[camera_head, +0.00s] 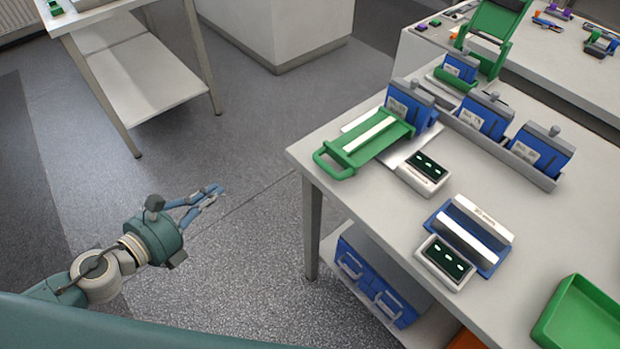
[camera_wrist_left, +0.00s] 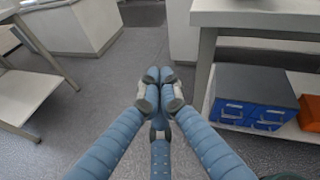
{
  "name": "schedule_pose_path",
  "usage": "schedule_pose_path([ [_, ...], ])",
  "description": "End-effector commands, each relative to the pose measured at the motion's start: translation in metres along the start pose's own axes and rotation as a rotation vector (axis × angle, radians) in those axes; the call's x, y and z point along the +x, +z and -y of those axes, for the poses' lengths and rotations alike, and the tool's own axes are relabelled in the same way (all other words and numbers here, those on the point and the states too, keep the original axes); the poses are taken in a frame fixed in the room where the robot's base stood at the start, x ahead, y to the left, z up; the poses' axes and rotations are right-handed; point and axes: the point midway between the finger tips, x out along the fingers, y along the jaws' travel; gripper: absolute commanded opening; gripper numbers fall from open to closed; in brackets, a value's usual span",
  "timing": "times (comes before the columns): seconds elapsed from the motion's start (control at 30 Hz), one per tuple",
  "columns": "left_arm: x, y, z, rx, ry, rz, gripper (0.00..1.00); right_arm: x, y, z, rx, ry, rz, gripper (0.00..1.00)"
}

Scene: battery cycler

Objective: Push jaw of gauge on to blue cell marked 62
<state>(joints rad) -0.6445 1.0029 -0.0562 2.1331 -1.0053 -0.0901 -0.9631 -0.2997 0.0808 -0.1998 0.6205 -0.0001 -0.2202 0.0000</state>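A green sliding part with a loop handle and white strip (camera_head: 366,142) lies on a pale plate near the table's left corner, beside a dark display box (camera_head: 427,172); it may be the gauge jaw. A blue cell (camera_head: 410,103) with a white label stands at its far end; any gap between them is unclear. Other labelled blue cells (camera_head: 484,115) (camera_head: 541,150) (camera_head: 460,69) stand behind. The label numbers are too small to read. My left gripper (camera_head: 216,194) is over the floor, left of the table and apart from everything. Its empty fingertips (camera_wrist_left: 160,76) look close together in the wrist view. My right gripper is out of view.
The table (camera_head: 318,158) also holds a blue-and-white device (camera_head: 468,235), a second display box (camera_head: 446,263) and a green tray (camera_head: 585,318). Blue drawers (camera_head: 372,285) sit on its lower shelf. Another bench stands behind. Open floor surrounds my left gripper.

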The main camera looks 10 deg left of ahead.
Motion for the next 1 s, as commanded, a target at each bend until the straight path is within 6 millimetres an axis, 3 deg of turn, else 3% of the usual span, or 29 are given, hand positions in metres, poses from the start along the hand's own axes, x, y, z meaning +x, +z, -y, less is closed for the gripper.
schedule_pose_path([
  [0.03,-0.002,0.004,0.040,0.130,-0.091,-0.004,0.00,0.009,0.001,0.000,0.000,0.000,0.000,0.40],
  [0.1,-0.010,0.011,0.086,0.276,-0.187,0.005,0.00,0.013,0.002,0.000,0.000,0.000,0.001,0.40],
  [0.2,-0.021,0.017,0.129,0.413,-0.280,0.022,0.00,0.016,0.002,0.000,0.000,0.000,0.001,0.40],
  [0.3,-0.027,0.019,0.150,0.476,-0.324,0.034,0.00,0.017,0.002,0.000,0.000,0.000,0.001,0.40],
  [0.57,-0.021,0.025,0.157,0.484,-0.330,0.044,0.00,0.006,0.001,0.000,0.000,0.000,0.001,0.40],
  [1.0,0.008,0.026,0.166,0.481,-0.325,0.042,0.00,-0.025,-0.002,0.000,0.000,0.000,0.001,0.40],
])
